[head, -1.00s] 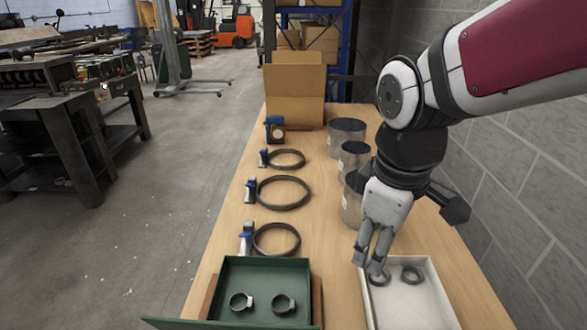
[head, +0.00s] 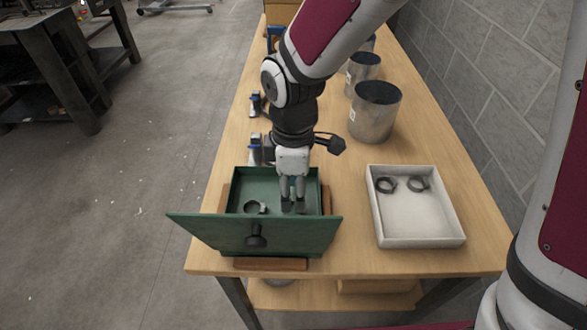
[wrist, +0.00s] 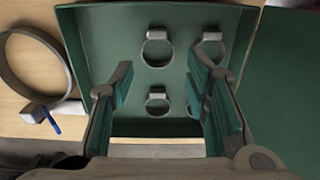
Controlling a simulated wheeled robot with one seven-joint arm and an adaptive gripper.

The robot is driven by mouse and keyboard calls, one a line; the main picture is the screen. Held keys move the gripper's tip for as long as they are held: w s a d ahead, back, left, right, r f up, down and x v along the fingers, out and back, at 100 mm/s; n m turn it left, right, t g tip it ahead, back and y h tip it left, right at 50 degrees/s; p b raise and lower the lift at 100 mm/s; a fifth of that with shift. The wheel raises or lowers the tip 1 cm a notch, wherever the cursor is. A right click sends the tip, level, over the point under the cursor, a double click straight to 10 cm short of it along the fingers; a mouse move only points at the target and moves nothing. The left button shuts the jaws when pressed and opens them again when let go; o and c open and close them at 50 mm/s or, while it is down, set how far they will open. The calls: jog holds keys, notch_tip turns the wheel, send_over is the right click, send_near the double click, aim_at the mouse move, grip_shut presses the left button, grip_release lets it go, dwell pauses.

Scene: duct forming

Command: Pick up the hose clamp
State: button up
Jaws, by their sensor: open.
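The green box (head: 240,190) stands at the front of the table with its front panel (head: 290,233) tilted outward. One small hose clamp (head: 255,207) shows inside it in the head view. The wrist view shows several clamps on the box floor, including an upper-left clamp (wrist: 157,48), an upper-right one (wrist: 209,47) and a lower-left one (wrist: 158,99). My gripper (head: 292,195) points down into the box, open. In the wrist view my fingers (wrist: 162,78) straddle the left column of clamps, with nothing held. The right finger partly covers the lower-right clamp.
A white tray (head: 425,242) to the right holds two dark rings (head: 387,184). Metal cylinders (head: 375,112) stand behind it. Large clamps lie behind the box; one large band (wrist: 35,60) shows at left in the wrist view. The table between box and tray is clear.

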jog(key=shift+w+d+f, duration=0.1)
jog(key=shift+w+f, duration=0.05)
jog(key=shift+f, duration=2.7)
jog(key=c, duration=0.7)
